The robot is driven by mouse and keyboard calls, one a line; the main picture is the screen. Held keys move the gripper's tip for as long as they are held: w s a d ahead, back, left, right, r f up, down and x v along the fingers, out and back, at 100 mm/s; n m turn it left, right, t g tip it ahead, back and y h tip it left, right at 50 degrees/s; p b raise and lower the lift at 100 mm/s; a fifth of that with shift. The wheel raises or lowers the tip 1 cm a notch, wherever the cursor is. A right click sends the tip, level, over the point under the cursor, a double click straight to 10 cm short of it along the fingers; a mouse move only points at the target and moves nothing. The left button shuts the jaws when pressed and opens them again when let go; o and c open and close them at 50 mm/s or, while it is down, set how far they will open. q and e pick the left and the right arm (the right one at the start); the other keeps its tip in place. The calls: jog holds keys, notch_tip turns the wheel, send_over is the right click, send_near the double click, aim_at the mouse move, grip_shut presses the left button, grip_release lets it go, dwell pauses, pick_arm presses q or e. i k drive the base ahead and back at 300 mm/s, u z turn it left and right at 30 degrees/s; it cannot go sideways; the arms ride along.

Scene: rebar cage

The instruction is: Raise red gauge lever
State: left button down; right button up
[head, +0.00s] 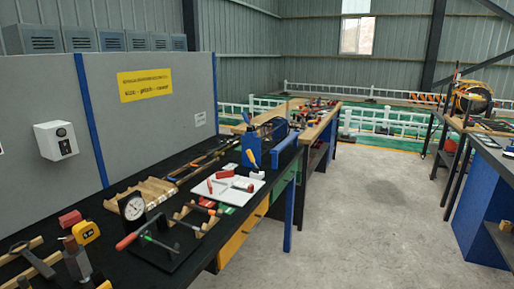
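A round white dial gauge (133,207) stands upright on a black stand on the workbench at the left. A lever with a red handle (127,242) sits low in front of the dial, its grip pointing to the lower left and its rod sloping up to the right. A thin green-tipped rod (160,243) lies beside it over the black base plate (175,258). Neither of my grippers shows in this view, and nothing touches the lever.
A wooden rack (145,190) stands behind the gauge. A yellow tape measure (86,231) and a red block (70,218) lie to its left. A white board (235,194) with small red parts lies farther right. The concrete floor (350,220) right of the bench is clear.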

aim_at(124, 243)
jog(key=u, duration=0.35)
jog(key=i, duration=0.85)
jog(key=u, duration=0.8)
